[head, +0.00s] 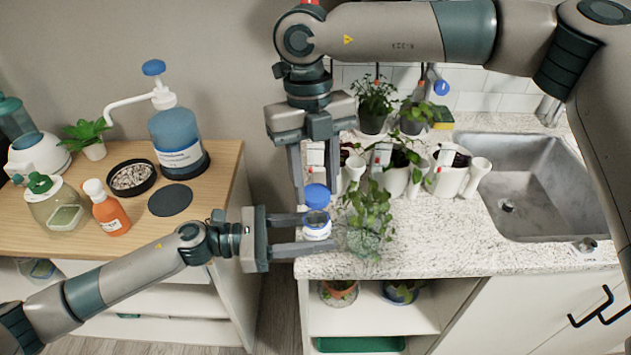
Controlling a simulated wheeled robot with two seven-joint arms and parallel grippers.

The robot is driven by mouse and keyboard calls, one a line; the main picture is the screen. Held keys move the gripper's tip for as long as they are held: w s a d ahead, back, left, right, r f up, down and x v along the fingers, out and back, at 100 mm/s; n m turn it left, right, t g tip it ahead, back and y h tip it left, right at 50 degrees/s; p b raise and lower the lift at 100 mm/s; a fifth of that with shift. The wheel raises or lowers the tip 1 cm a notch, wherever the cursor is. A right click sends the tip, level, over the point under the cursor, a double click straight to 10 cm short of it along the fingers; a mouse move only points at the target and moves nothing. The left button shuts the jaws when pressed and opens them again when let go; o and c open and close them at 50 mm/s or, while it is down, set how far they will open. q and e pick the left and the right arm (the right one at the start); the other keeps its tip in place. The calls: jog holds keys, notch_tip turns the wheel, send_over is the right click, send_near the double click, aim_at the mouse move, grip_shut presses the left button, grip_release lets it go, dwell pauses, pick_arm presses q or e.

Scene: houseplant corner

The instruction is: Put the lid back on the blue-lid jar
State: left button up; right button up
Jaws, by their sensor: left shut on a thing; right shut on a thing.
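The blue lid (317,193) is between the fingers of my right gripper (315,197), which points down from above and is shut on it. The small jar (317,229), with a white label, is directly below the lid. My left gripper (314,233) comes in level from the left and is shut on the jar, one finger on the far side and one on the near side. The jar looks upright near the left edge of the granite counter. I cannot tell whether the lid touches the jar's rim.
A leafy plant (368,215) stands close to the right of the jar. White pots (396,181) and the sink (530,180) are further right. The wooden cabinet top (215,190) on the left holds a blue pump bottle (178,140) and an orange bottle (110,214). A gap separates cabinet and counter.

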aim_at(315, 190)
jog(key=shift+f, duration=0.9)
jog(key=shift+f, duration=0.85)
jog(key=shift+f, duration=0.6)
dwell(0.4)
